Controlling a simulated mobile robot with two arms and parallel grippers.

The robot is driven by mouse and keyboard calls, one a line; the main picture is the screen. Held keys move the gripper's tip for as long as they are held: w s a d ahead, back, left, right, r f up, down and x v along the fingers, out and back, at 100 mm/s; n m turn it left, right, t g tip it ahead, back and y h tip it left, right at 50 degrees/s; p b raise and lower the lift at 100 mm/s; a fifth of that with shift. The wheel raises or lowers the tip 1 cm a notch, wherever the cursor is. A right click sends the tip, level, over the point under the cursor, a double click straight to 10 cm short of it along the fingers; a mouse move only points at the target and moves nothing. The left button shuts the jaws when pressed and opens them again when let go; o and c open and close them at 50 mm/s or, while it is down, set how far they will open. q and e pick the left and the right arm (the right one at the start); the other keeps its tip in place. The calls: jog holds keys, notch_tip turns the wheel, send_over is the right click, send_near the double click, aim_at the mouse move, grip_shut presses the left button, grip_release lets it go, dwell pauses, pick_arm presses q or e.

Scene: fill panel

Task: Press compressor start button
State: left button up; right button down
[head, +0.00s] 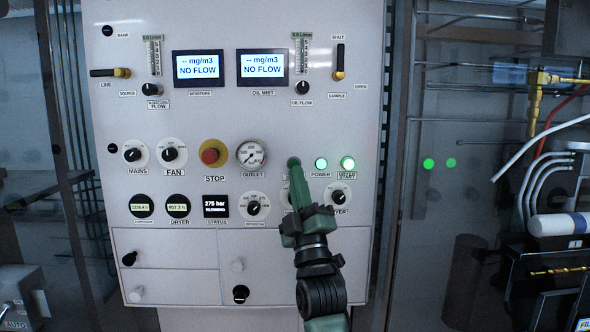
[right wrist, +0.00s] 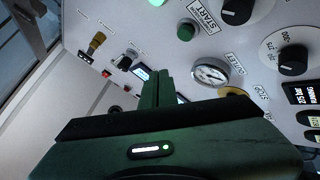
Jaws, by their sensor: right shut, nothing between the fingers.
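The start button (right wrist: 186,31) is a dark green round button beside the START label (right wrist: 203,16) in the right wrist view. In the head view, a dark green round shape (head: 293,162) left of the POWER light appears to be this button, partly overlapped by my right gripper (head: 300,168). The right gripper is shut and empty, its fingers pointing at the panel. In the right wrist view, its fingertips (right wrist: 161,74) appear below and left of the button; contact cannot be told. The left gripper is not in view.
The outlet gauge (head: 251,154) and red stop button (head: 210,155) are left of the fingers. The lit POWER light (head: 321,164) and another green light (head: 347,163) are right. Pipes and hoses (head: 540,150) stand at right.

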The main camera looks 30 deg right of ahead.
jog(key=shift+w+d, duration=0.55)
jog(key=shift+w, duration=0.3)
jog(key=shift+w+d, duration=0.5)
jog(key=shift+w, duration=0.3)
dwell(0.8)
jog(key=shift+w+d+b, duration=0.15)
jog(key=shift+w+d, duration=0.1)
jog(key=shift+w, duration=0.2)
jog(key=shift+w+d+b, duration=0.15)
jog(key=shift+w+d, duration=0.05)
jog(key=shift+w, duration=0.25)
jog(key=shift+w+d, duration=0.25)
jog(key=shift+w, duration=0.15)
dwell(0.5)
jog(key=shift+s+a, duration=0.1)
dwell(0.3)
jog(key=shift+s+a, duration=0.4)
jog(key=shift+s, duration=0.25)
jog(key=shift+s, duration=0.1)
jog(key=shift+s+a+p, duration=0.2)
jog(key=shift+s+a, duration=0.25)
jog(key=shift+s, duration=0.25)
jog(key=shift+s+a+p, duration=0.15)
jog(key=shift+s+a, duration=0.25)
jog(key=shift+s, duration=0.25)
jog(key=shift+s+a+p, duration=0.2)
jog(key=shift+s+a, duration=0.25)
jog(key=shift+s, duration=0.25)
jog(key=shift+f, duration=0.1)
